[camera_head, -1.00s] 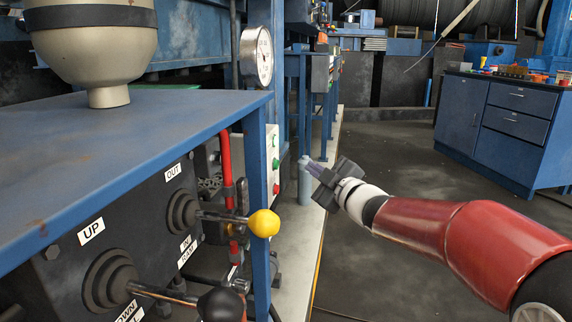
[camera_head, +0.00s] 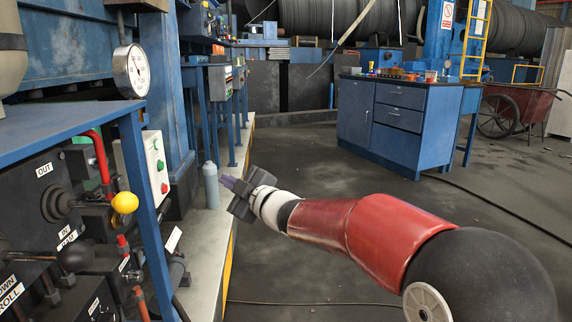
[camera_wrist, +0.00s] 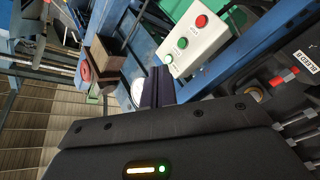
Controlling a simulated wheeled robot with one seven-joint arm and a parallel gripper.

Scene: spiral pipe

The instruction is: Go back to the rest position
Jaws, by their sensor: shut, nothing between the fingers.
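My gripper (camera_head: 228,182) is at the end of my red arm in the head view, in front of the blue machine and above its pale ledge. Its fingers are shut and empty. They point left toward the control panel and stand apart from the levers. In the wrist view the shut fingers (camera_wrist: 158,88) show at the middle, beyond the dark gripper body.
At left are a yellow-knobbed lever (camera_head: 125,202), a black-knobbed lever (camera_head: 76,258), a gauge (camera_head: 131,71) and a button box (camera_head: 155,168), also in the wrist view (camera_wrist: 196,40). A grey cylinder (camera_head: 210,186) stands near my gripper. A blue workbench (camera_head: 395,130) stands behind. The floor between is clear.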

